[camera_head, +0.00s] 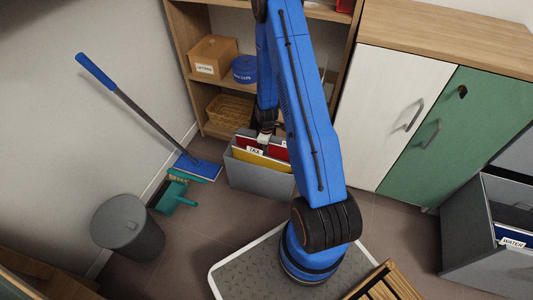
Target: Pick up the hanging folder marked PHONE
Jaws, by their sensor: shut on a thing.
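A grey file box (262,180) stands on the floor in front of the shelf. It holds red hanging folders (247,141) and a yellow one (272,163). A white tab reading TAX (255,149) stands at the yellow folder. My gripper (265,139) points down into the box and is shut on a red folder, as far as I can see; my blue arm hides part of it. I can read no tab marked PHONE. A blue folder marked WATER (510,237) hangs in an open grey drawer (470,225) at the right.
A wooden shelf (190,60) with a cardboard box (212,57), blue tin (244,68) and basket (229,110) stands behind. A mop (135,110), green dustpan (172,195) and grey bin (128,228) are left. A white and green cabinet (435,110) is right.

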